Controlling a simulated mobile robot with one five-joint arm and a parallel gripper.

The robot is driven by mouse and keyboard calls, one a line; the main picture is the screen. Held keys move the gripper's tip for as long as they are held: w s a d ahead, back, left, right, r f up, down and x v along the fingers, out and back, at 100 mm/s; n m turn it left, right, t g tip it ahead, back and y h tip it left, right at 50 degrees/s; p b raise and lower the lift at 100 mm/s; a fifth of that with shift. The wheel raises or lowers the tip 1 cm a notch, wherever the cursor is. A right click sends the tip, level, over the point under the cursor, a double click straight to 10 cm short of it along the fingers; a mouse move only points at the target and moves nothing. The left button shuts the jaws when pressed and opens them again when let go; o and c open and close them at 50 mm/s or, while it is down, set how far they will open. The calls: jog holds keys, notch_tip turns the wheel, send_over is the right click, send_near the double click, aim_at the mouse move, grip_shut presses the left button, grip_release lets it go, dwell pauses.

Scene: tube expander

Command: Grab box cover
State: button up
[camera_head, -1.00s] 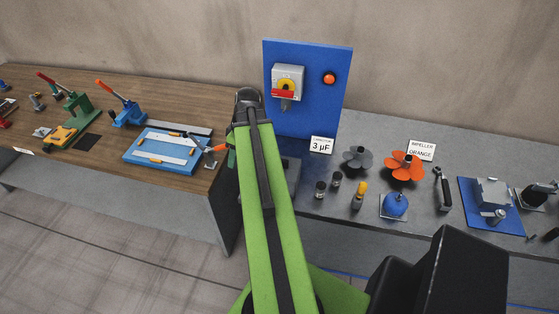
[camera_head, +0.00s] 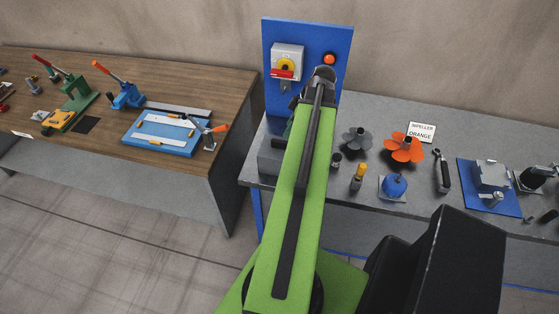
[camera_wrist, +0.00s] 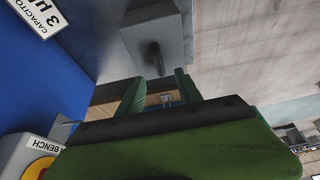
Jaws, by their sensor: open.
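A grey box (camera_head: 270,157) stands at the left end of the grey bench, partly behind my arm in the head view. In the wrist view a grey box (camera_wrist: 172,22) with a dark handle (camera_wrist: 156,57) shows at the top; its flat face looks like the box cover. My gripper (camera_wrist: 160,90) has two green fingers spread apart with nothing held between them. The handle lies just above the gap between the fingertips in the picture, and I see no grip on it. In the head view my arm hides most of the gripper.
A blue panel (camera_head: 333,44) with a bench switch (camera_head: 287,62) stands behind the box. A 3 µF label (camera_wrist: 35,14) shows in the wrist view. A wooden table (camera_head: 225,88) stands left.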

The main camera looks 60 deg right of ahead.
aim_at(281, 141)
jog(key=b+x, duration=0.3)
jog(key=x, duration=0.2)
jog(key=shift+s, duration=0.2)
jog(key=shift+w+f+b, duration=0.2)
jog(key=shift+f+b, duration=0.15)
jog(key=shift+w+r, duration=0.1)
jog(key=b+x, duration=0.4)
jog(key=x, duration=0.1)
jog(key=shift+d+f+b, duration=0.1)
jog(key=shift+f+b, duration=0.1)
jog(key=shift+b, duration=0.2)
jog(key=shift+r, duration=0.2)
grip_shut()
